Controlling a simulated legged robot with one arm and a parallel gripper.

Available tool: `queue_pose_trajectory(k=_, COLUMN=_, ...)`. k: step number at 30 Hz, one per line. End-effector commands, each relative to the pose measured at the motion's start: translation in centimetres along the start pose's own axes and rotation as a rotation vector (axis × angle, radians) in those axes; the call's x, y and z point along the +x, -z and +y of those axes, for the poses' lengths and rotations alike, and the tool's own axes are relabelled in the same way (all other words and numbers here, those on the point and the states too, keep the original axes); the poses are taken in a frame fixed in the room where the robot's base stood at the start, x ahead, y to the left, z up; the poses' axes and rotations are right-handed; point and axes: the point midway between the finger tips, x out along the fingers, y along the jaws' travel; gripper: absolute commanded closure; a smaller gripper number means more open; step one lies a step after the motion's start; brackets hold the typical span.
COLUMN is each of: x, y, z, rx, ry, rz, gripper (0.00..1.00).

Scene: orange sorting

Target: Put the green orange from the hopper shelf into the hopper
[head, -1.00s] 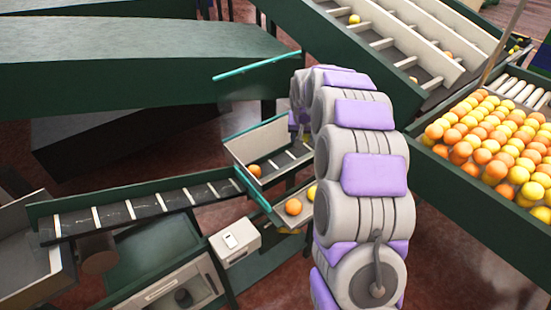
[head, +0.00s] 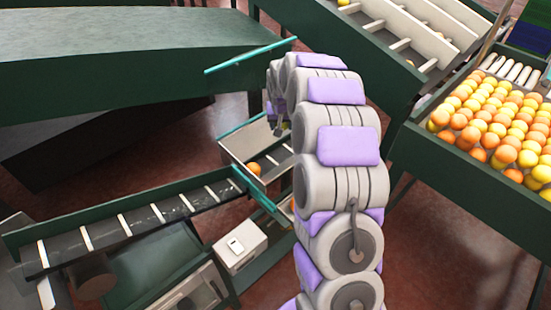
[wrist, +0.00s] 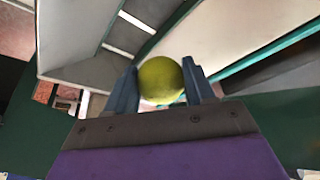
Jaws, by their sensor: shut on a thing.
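In the wrist view, my gripper (wrist: 160,76) is shut on the green orange (wrist: 160,80), a yellow-green ball between its two blue-grey fingers. In the head view, my gripper (head: 279,128) is small and mostly behind my arm, and the green orange cannot be made out. It is over or beside the upper tray I take to be the hopper (head: 240,146), a pale, walled tray with a slatted belt. Below it is a lower ledge, perhaps the hopper shelf (head: 262,200), largely hidden by my arm.
One orange (head: 253,168) lies in the upper tray. A slatted conveyor (head: 130,222) runs off to the left. A teal bar (head: 250,56) and a large green chute (head: 130,55) stand behind. A bin of many oranges (head: 490,130) is at right.

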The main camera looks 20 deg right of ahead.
Motion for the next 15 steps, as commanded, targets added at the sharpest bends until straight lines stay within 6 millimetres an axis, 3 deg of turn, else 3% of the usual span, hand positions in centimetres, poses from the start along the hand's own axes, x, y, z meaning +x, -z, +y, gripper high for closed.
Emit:
queue_pose_trajectory(k=3, x=1.9, y=-0.7, z=0.1, rx=0.001, ry=0.000, rz=-0.004, gripper=0.82)
queue_pose_trajectory(k=11, x=4.0, y=-1.6, z=-0.3, rx=-0.002, ry=-0.004, rz=0.002, gripper=0.82)
queue_pose_trajectory(k=15, x=6.5, y=-2.9, z=-0.4, rx=-0.003, ry=-0.007, rz=-0.004, gripper=0.82)
